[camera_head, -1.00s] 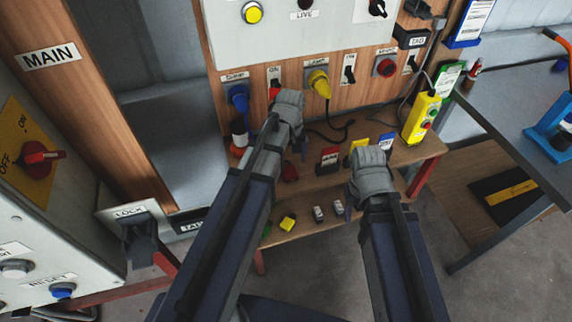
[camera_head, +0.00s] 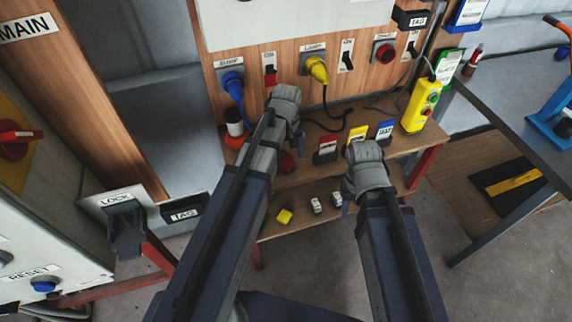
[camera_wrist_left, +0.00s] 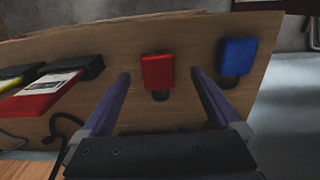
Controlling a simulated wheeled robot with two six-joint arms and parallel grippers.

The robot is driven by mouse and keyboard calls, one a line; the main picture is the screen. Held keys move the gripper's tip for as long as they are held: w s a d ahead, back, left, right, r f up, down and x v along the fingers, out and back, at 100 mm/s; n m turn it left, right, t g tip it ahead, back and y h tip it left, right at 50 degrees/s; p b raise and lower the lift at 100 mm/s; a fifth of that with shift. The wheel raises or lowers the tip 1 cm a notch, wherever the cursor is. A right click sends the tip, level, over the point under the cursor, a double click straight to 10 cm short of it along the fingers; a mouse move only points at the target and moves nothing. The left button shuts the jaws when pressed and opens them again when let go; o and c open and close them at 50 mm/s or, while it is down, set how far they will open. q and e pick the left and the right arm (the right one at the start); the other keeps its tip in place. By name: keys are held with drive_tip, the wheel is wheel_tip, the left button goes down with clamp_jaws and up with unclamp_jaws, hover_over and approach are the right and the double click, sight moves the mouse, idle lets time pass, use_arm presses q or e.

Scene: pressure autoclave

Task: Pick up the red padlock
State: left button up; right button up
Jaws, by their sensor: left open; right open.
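The red padlock (camera_wrist_left: 157,72) lies on a wooden shelf in the left wrist view, its dark shackle toward the bottom of the picture. My left gripper (camera_wrist_left: 162,80) is open, with one finger on each side of the padlock and a gap on both sides. In the head view, a red object (camera_head: 287,162) that looks like this padlock shows just below my left gripper (camera_head: 294,138), partly hidden by the hand. My right gripper (camera_head: 348,200) is open and empty in front of the shelf.
A blue padlock (camera_wrist_left: 237,56) lies beside the red one. Red, yellow and blue tags (camera_head: 357,137) stand to the right on the upper shelf. A yellow control box (camera_head: 420,108) is at its right end. Small yellow and white items (camera_head: 284,216) sit on the lower shelf.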

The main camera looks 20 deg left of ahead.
sight(288, 164)
use_arm(q)
wheel_tip(288, 164, down, 4)
drive_tip(key=b, duration=0.3)
drive_tip(key=shift+d, duration=0.15)
drive_tip(key=shift+r, duration=0.1)
drive_tip(key=shift+c, duration=0.2)
clamp_jaws()
